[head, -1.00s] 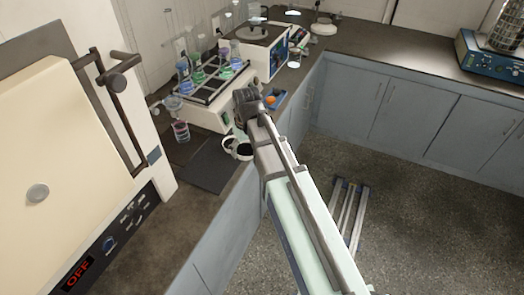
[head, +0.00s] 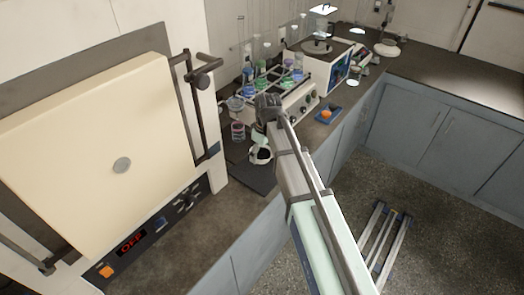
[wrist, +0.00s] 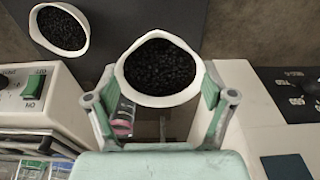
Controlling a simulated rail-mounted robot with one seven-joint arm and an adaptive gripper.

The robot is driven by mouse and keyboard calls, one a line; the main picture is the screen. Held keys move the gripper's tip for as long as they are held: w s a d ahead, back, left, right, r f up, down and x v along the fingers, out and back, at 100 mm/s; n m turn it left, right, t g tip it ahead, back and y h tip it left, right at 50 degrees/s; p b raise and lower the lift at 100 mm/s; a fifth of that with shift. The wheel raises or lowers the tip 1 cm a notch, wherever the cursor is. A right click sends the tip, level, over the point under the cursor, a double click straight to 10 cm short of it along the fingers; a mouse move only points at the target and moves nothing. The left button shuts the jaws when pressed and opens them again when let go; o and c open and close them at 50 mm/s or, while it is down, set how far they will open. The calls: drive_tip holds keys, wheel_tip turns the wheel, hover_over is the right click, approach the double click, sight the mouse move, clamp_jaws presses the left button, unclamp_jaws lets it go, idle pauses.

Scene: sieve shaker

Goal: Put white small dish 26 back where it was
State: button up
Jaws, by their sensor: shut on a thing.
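My gripper (wrist: 160,90) is shut on a white small dish (wrist: 126,72) filled with dark granules, its fingers on opposite sides of the rim. The dish looks roughly level. A second white dish (wrist: 36,30) with the same dark granules is at the upper left of the wrist view, on a dark mat (wrist: 108,20). In the head view, my gripper (head: 268,108) is above the counter near the mat (head: 252,178). A white dish (head: 261,157) shows just below it; I cannot tell there which dish it is. No number is readable on either dish.
A cream furnace (head: 90,140) with an OFF display stands at the left. A shaker (head: 290,108) with several flasks is behind my gripper. A jar (head: 238,132) stands beside the mat, and a blue tray (head: 328,113) lies right. Bare counter (head: 215,218) lies in front.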

sight(260, 174)
drive_tip(key=shift+f+b, duration=2.25)
drive_tip(key=shift+f, duration=2.35)
drive_tip(key=o, duration=1.2)
drive_tip(key=shift+c, duration=0.2)
